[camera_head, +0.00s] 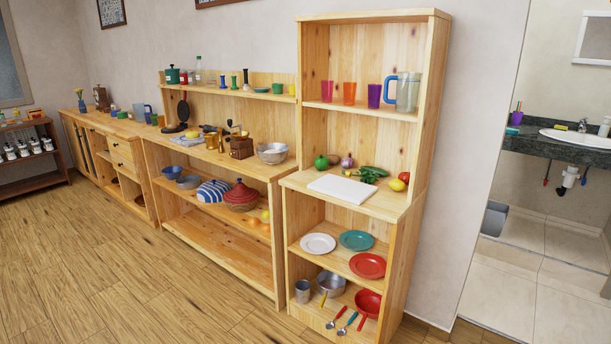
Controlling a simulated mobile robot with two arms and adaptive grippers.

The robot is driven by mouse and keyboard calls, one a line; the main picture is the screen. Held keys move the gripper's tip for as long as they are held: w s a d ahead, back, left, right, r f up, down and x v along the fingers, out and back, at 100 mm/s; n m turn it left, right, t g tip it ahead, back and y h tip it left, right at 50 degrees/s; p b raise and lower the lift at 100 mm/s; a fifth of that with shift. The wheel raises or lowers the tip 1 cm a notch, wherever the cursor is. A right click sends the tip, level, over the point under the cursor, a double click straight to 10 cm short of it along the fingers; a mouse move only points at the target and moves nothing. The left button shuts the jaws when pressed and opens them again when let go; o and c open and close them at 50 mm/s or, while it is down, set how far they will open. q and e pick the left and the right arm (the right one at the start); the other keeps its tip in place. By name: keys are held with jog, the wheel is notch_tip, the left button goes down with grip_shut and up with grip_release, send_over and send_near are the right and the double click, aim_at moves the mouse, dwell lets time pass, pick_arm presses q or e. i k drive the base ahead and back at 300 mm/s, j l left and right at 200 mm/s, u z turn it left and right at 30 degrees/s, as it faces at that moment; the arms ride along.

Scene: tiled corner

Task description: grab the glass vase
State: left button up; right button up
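A small vase-like vessel (82,106) with yellow flowers stands on top of the far-left wooden cabinet, near its far end. It is small and distant, and I cannot tell whether it is glass. A clear pitcher with a blue handle (408,92) stands on the upper shelf of the tall wooden unit at the right. Neither of my grippers shows in the head view.
A row of wooden shelving (220,168) runs along the wall, holding cups, pots, plates and food. A white board (342,188) lies on the tall unit's middle surface. The wood floor (110,270) in front is clear. A sink (578,138) is in the tiled room at right.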

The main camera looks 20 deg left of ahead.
aim_at(82, 106)
jog(key=i+j+u, duration=0.25)
jog(key=j+u, duration=0.2)
jog(key=i+j+u, duration=0.3)
jog(key=j+u, duration=0.2)
jog(key=i+j+u, duration=0.65)
jog(key=i+u, duration=0.25)
jog(key=i+j+u, duration=0.1)
jog(key=i+u, duration=0.25)
jog(key=i, duration=4.85)
jog(key=i+j+z, duration=0.15)
jog(key=i, duration=1.65)
jog(key=i+j+z, duration=0.15)
jog(key=i+z, duration=0.25)
jog(key=i+j+z, duration=0.4)
jog(key=i, duration=0.15)
jog(key=i+j+z, duration=0.45)
jog(key=i+z, duration=0.25)
jog(key=z, duration=0.15)
jog(key=i+j+z, duration=0.1)
jog(key=z, duration=0.25)
jog(key=i+j+z, duration=0.2)
jog(key=z, duration=0.2)
jog(key=i, duration=0.1)
